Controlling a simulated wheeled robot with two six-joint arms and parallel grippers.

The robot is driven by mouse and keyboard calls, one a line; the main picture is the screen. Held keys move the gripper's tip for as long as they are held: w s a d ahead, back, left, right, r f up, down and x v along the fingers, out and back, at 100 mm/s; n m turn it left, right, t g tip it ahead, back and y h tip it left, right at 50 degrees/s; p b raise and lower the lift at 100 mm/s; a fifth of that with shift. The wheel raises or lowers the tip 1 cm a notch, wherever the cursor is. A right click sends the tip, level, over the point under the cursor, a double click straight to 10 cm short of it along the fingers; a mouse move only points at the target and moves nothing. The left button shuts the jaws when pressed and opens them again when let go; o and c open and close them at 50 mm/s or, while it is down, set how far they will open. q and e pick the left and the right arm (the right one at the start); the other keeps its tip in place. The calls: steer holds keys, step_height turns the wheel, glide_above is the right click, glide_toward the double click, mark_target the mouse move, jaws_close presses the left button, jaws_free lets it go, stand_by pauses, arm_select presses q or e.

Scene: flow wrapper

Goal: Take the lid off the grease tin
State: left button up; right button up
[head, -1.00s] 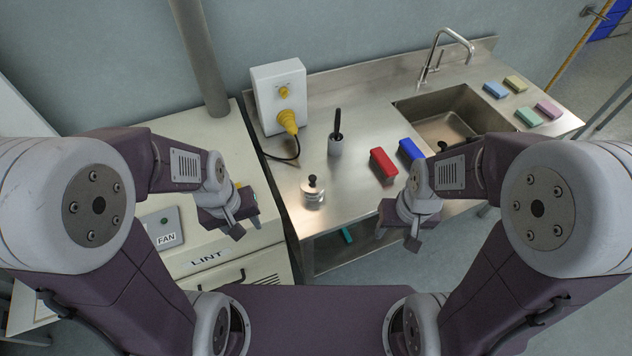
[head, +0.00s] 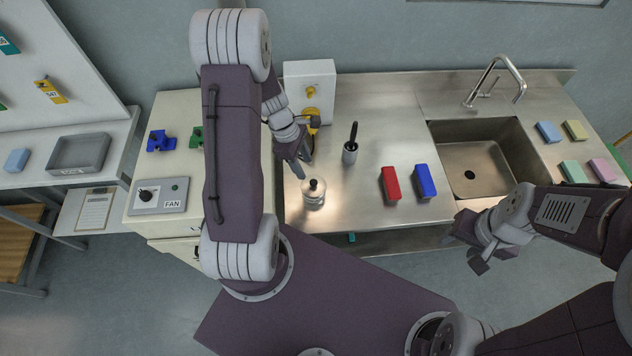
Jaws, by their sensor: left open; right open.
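The grease tin (head: 314,201) is a small silvery round tin near the front left of the steel counter. Its lid (head: 313,190) with a dark knob sits on top of it. My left gripper (head: 303,170) is open and empty, pointing down just above and behind the tin, a little left of the knob. It looks apart from the lid, though the exact gap is hard to judge. My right gripper (head: 462,254) is open and empty, in front of the counter's front edge below the sink.
A cup with a black-handled brush (head: 350,152) stands behind the tin. A red block (head: 390,184) and a blue block (head: 424,181) lie to the right. A white box with a yellow plug (head: 309,82) stands behind.

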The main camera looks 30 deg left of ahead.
mark_target(313, 182)
arm_select(q)
steer(key=x, duration=0.2)
steer(key=shift+d+f, duration=0.3)
steer(key=shift+f, duration=0.05)
steer(key=shift+w+d+f, duration=0.25)
steer(key=shift+w+f, duration=0.15)
steer(key=x, duration=0.2)
steer(key=s+x, duration=0.1)
steer(key=x, duration=0.1)
steer(key=shift+a, duration=0.15)
steer(key=shift+f, duration=0.35)
steer(key=shift+w, duration=0.25)
steer(key=shift+s, duration=0.1)
jaws_close()
